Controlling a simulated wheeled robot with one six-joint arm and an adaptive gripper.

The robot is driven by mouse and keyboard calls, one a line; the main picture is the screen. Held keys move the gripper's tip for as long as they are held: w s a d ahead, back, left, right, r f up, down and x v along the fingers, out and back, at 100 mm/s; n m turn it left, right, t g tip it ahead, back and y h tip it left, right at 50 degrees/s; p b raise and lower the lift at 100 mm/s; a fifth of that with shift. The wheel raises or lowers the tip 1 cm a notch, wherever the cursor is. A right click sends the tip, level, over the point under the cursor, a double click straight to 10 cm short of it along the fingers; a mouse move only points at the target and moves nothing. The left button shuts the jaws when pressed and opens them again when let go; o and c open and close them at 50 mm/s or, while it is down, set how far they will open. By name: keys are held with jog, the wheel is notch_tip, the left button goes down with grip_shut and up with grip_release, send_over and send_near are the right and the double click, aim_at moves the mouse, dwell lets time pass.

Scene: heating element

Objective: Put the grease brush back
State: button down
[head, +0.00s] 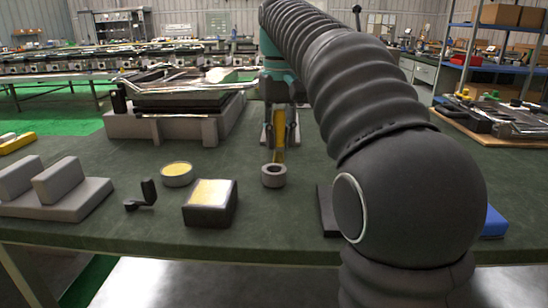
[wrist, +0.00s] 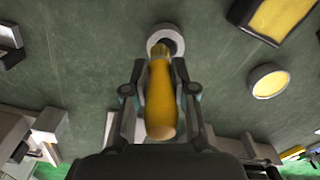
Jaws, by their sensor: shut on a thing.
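The grease brush has a yellow-orange handle and shows in the wrist view (wrist: 160,100) and, partly, in the head view (head: 279,150). My gripper (head: 279,142) is shut on its handle, which lies between the two fingers in the wrist view (wrist: 160,95). A small grey round holder with a dark hole (head: 273,182) stands on the green table just in front of the brush; it also shows in the wrist view (wrist: 153,37). The brush's far end overlaps the holder's near rim in the wrist view. I cannot tell whether they touch. The bristles are mostly hidden.
A round dish with yellow filling (head: 177,181) and a dark box with a yellow top (head: 211,213) stand left of the holder. A black bracket (head: 147,194) and grey stepped block (head: 70,202) lie farther left. A fixture (head: 175,127) stands behind. Table around the holder is clear.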

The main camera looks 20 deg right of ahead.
aim_at(275, 109)
jog(key=shift+w+a+f, duration=0.2)
jog(key=shift+a+f, duration=0.2)
jog(key=shift+a, duration=0.1)
jog(key=shift+f+b, duration=0.55)
jog(key=shift+f, duration=1.35)
jog(key=c, duration=0.9)
grip_release()
jog(key=shift+f, duration=0.1)
jog(key=shift+c, duration=0.2)
notch_tip(275, 109, up, 10)
jog(key=p, duration=0.3)
jog(key=shift+d+r, duration=0.1)
jog(key=shift+r, duration=1)
